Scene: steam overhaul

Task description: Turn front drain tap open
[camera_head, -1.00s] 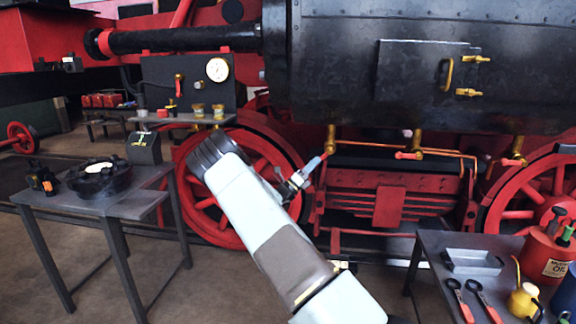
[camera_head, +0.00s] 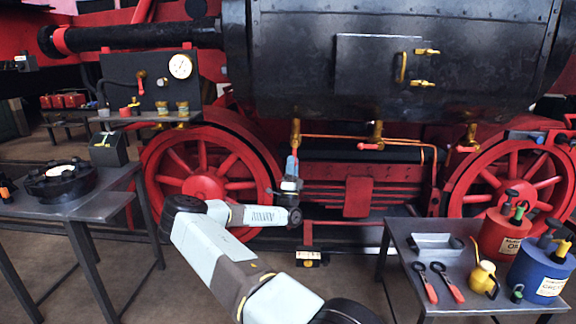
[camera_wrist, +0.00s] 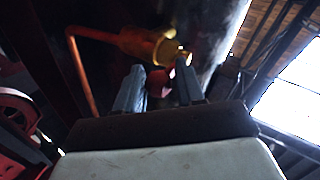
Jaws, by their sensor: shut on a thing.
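The front drain tap (camera_head: 296,133) is a brass fitting under the black cylinder, the leftmost of three taps. My gripper (camera_head: 292,165) is directly below it, pointing up, with its fingers at the tap's handle. In the wrist view the brass tap body (camera_wrist: 150,44) lies ahead, and the tap's red handle end (camera_wrist: 159,82) shows between my two fingers (camera_wrist: 160,88). My gripper is shut on this handle, which hangs roughly downward and is mostly hidden by the fingers in the head view.
The middle tap (camera_head: 377,135) and right tap (camera_head: 468,140) have red handles lying roughly sideways. A copper pipe (camera_head: 345,138) runs beside the taps. Red wheels (camera_head: 203,180) stand behind. A tool table (camera_head: 400,240) is at right, another table (camera_head: 100,207) at left.

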